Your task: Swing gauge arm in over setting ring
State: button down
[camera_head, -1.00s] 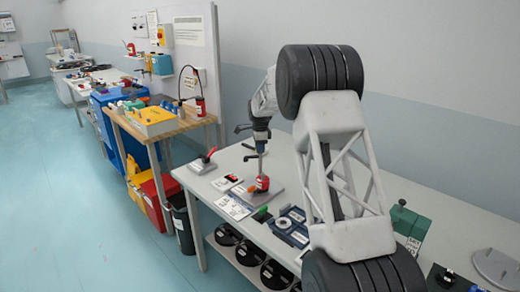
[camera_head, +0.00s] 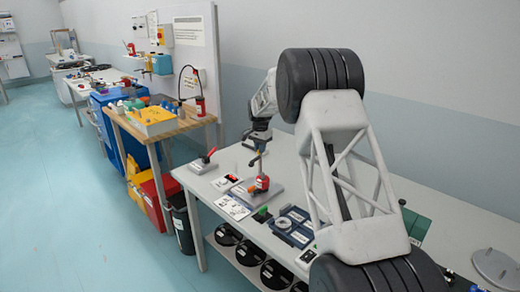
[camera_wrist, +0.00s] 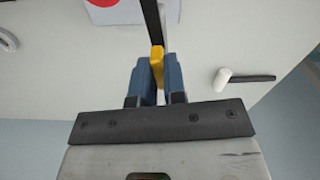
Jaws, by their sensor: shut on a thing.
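In the wrist view my gripper (camera_wrist: 157,72) is closed on a yellow piece (camera_wrist: 157,60), which sits between the blue fingers. A dark bar (camera_wrist: 151,20) runs from it toward the top edge; it looks like the gauge arm. In the head view my gripper (camera_head: 257,149) is above the bench, close to a thin upright post on a red block (camera_head: 262,183). A pale ring (camera_head: 283,223) lies in a blue tray; I cannot tell whether it is the setting ring. No ring shows under the bar.
The red block stands on a grey plate (camera_head: 268,198). A red-handled fixture (camera_head: 204,163) is to its left, with labelled cards (camera_head: 233,207) in front. A blue tray (camera_head: 299,216) is to the right. In the wrist view a white-headed, dark-handled tool (camera_wrist: 246,77) lies right of my fingers.

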jog(key=n, duration=0.4)
jog(key=shift+n, duration=2.2)
jog(key=c, duration=1.2)
grip_release()
jog(key=shift+r, duration=0.15)
jog(key=shift+r, duration=3.8)
